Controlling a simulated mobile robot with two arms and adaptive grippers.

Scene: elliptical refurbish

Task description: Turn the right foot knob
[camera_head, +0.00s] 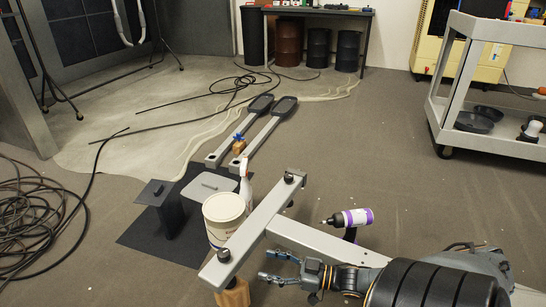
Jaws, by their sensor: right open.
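A grey T-shaped frame (258,223) lies in the middle of the floor. Its cross bar runs from near left to far right. A dark round knob (224,256) sits on the near end of the cross bar. A second dark knob (289,178) sits at the far end. The view does not settle which one is the right foot knob. My right gripper (266,266) reaches in from the right, with its fingers apart and empty. It is a short way right of the near knob and does not visibly touch it. My left gripper does not show.
A wooden block (234,293) is under the near bar end. A white bucket (223,215) and a spray bottle (245,187) stand beside the bar. A grey cart (487,113) stands at right; cables (40,215) lie at left.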

